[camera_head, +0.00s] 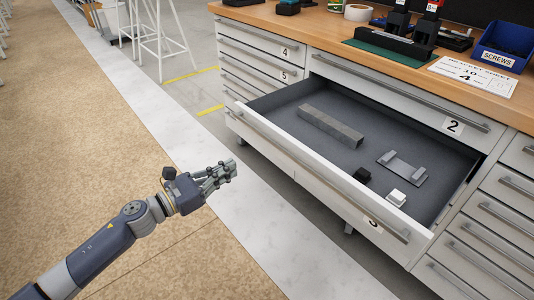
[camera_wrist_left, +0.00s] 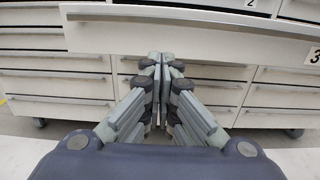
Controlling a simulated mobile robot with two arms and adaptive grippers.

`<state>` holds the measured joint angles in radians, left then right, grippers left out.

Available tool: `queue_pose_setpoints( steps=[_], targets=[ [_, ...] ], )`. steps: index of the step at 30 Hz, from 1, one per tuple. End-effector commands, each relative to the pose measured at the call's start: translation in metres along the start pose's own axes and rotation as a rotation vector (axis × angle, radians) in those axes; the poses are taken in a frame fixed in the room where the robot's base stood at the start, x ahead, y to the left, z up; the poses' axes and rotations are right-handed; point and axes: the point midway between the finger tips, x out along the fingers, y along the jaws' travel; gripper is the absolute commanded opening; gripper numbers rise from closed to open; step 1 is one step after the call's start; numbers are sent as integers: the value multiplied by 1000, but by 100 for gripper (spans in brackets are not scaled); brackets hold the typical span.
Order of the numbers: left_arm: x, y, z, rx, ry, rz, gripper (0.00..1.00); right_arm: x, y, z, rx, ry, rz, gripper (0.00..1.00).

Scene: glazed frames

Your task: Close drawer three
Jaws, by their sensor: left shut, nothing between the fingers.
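Drawer three (camera_head: 310,175) is pulled far out of the white cabinet, its grey interior showing. Its front carries a long handle and a number label near the right end. In the left wrist view the drawer front (camera_wrist_left: 200,38) spans the top, with the label 3 at its right end. My left gripper (camera_head: 231,170) is shut and empty, in front of and left of the drawer front, apart from it in the head view. In the wrist view its fingertips (camera_wrist_left: 160,58) overlap the lower edge of the drawer front; I cannot tell whether they touch. My right gripper is not in view.
Inside the drawer lie a long grey bar (camera_head: 331,126), a grey bracket (camera_head: 402,169), a black block (camera_head: 362,175) and a white block (camera_head: 396,198). Drawer two (camera_head: 400,95) above is shut. A blue screws bin (camera_head: 502,45) stands on the wooden top. The floor before the cabinet is clear.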

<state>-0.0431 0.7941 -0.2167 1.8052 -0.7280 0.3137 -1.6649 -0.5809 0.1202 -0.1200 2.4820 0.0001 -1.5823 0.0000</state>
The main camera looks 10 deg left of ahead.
Motion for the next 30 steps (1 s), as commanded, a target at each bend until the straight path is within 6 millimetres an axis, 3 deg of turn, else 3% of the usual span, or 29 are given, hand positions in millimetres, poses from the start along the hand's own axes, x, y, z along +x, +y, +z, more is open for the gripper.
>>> queue_pose_setpoints(
  steps=[18,24,30],
  targets=[
    [101,1,1,-3,-2,2,0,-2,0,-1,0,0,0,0],
    [120,1,0,-3,0,2,0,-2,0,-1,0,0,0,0],
    [124,1,-1,-4,1,2,0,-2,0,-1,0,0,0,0]
  ],
)
